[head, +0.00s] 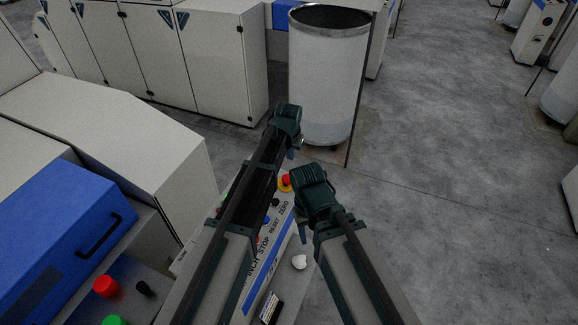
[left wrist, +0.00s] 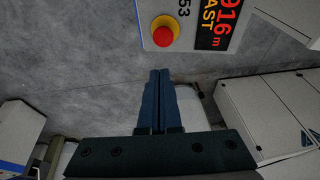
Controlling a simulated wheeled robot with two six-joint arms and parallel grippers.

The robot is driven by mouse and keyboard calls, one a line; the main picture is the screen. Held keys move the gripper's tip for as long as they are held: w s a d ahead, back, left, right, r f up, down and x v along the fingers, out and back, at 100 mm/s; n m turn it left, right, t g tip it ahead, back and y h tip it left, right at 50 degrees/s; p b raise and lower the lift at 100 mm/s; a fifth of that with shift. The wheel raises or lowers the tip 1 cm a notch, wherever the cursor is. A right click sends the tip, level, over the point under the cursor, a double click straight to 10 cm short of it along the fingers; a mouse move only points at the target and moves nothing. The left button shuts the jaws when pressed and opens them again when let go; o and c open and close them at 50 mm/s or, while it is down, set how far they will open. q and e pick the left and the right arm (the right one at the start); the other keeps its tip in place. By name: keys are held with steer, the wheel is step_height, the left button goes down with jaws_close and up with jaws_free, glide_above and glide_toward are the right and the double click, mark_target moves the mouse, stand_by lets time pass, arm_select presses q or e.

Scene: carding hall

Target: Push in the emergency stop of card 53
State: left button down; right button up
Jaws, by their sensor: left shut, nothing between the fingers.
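The emergency stop (head: 286,182) is a red mushroom button on a yellow collar, at the far end of a sloped control panel (head: 272,244). In the left wrist view the red button (left wrist: 162,36) stands on a pale panel face marked 53, above the fingertips and apart from them in the picture. My left gripper (head: 292,136) is beyond the button in the head view. Its blue fingers (left wrist: 160,74) are together and empty. My right gripper (head: 303,228) hangs beside the panel's right edge; its fingers are mostly hidden, so its opening cannot be told.
The panel carries labelled buttons, a white knob (head: 299,262) and a lit red display (left wrist: 222,22). A second red button (head: 106,286) sits on a grey unit at lower left, near a blue cover (head: 62,235). A tall white can (head: 326,85) stands behind.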

arm_select(q)
steer(key=b, duration=1.2)
glide_toward(289, 177)
steer(key=x, duration=0.5)
steer(key=shift+w+d+f, duration=0.1)
steer(key=shift+d, duration=0.05)
steer(key=shift+w+f+b, duration=0.1)
steer(key=shift+f+b, duration=0.4)
steer(key=shift+b, duration=0.05)
